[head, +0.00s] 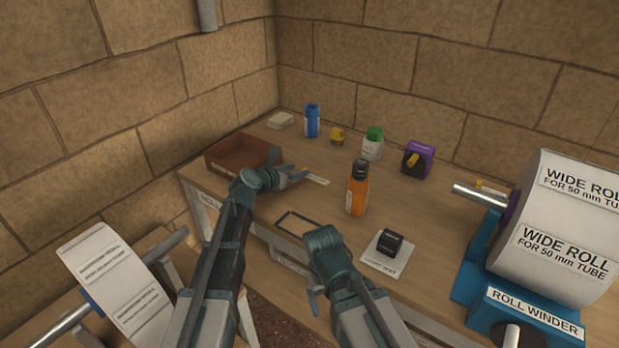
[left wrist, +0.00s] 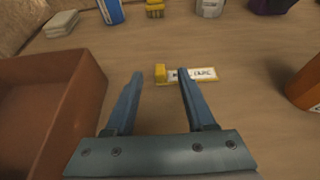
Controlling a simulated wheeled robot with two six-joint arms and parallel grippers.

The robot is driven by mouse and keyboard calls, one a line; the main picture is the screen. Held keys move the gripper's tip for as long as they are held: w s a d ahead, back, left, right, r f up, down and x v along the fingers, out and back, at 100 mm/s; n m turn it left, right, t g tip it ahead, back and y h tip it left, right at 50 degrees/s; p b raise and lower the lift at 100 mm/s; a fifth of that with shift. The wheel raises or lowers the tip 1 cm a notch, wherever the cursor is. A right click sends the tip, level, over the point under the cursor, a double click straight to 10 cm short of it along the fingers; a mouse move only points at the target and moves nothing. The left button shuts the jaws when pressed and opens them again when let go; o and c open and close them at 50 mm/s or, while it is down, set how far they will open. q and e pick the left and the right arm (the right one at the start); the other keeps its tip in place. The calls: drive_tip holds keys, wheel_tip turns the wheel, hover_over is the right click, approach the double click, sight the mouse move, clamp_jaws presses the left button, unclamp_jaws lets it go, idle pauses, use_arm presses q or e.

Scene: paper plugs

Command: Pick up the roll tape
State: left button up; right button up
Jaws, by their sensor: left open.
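My left gripper (head: 297,175) is open and empty, low over the table beside the brown tray. In the left wrist view its two fingers (left wrist: 158,100) point at a small yellow piece with a flat white label strip (left wrist: 203,75). The strip lies on the table just ahead of the fingertips, apart from them; it also shows in the head view (head: 317,180). Its lettering is too blurred to read, and I cannot tell whether this is the roll tape. My right gripper (head: 315,290) hangs at the table's front edge; its jaws are not clear.
The brown tray (head: 228,168) stands left of the left gripper. An orange bottle (head: 357,195) is to its right. Behind are a blue can (head: 312,121), a green-capped bottle (head: 372,147) and a purple block (head: 418,160). A black item (head: 389,242) sits on a card. A winder (head: 535,310) stands right.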

sight(303, 169)
use_arm(q)
drive_tip(key=b+x, duration=0.1)
drive_tip(key=x, duration=0.1)
drive_tip(key=b+x, duration=0.1)
drive_tip(key=x, duration=0.2)
drive_tip(key=shift+a+f, duration=0.1)
drive_tip(key=shift+f, duration=0.2)
drive_tip(key=shift+r, duration=0.1)
clamp_jaws()
